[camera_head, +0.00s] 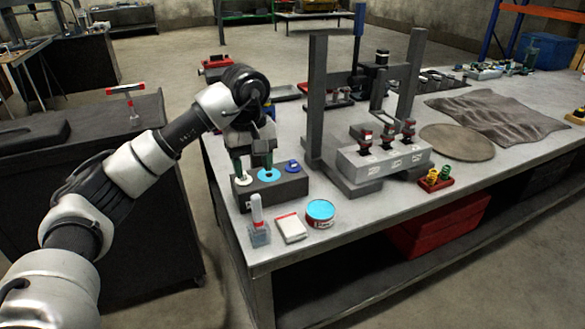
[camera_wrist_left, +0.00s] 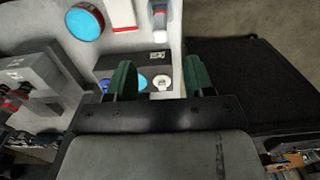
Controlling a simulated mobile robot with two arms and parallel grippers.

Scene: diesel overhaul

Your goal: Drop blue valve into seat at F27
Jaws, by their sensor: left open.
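A dark block (camera_head: 272,190) near the table's left end carries a row of round pieces: a white one (camera_head: 243,180), a flat light-blue disc (camera_head: 268,175) and a darker blue valve-like piece (camera_head: 292,167). My left gripper (camera_head: 253,164), with green fingers, is open above the block, nearest the white piece and the light-blue disc. In the left wrist view the open fingers (camera_wrist_left: 160,78) show with the white piece (camera_wrist_left: 162,84) and light-blue disc (camera_wrist_left: 138,82) between them; nothing is held. A grey seat block (camera_head: 385,160) with small labels stands farther right; I cannot read F27.
In front of the dark block are a white-capped bottle (camera_head: 257,218), a white-red box (camera_head: 291,228) and a light-blue-topped tin (camera_head: 320,212). A grey upright frame (camera_head: 317,100) rises by the seat block. A small red tray (camera_head: 435,181) lies right of it.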

